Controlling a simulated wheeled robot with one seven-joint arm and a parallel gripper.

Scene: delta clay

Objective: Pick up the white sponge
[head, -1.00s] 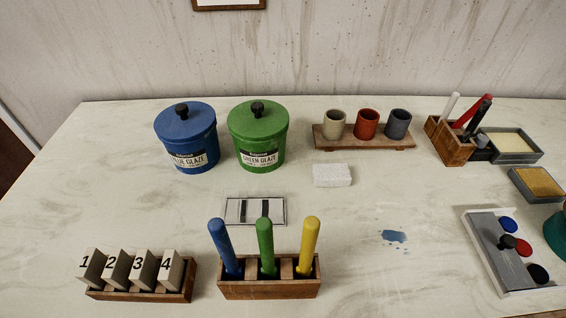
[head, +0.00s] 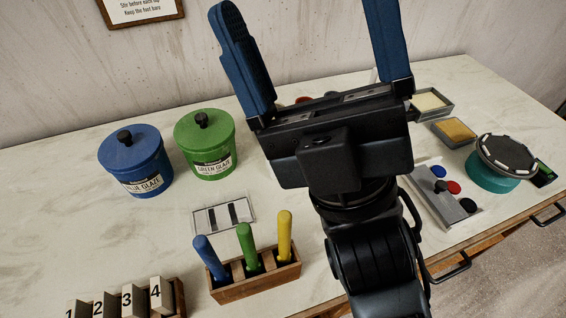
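The white sponge is hidden in the head view now, behind my gripper and arm. The earlier frame shows it as a white speckled block on the table, in front of the small cups' wooden stand. My gripper (head: 318,50) is raised in front of the camera with its two blue fingers pointing up. The fingers are wide apart, with nothing visible between them.
The worktable (head: 50,235) holds a blue glaze pot (head: 136,165), a green glaze pot (head: 205,145), a wooden holder with coloured sticks (head: 255,280), numbered tiles (head: 130,300), a grey panel with buttons (head: 440,200) and a teal turntable (head: 495,175). Clear tabletop lies at the left.

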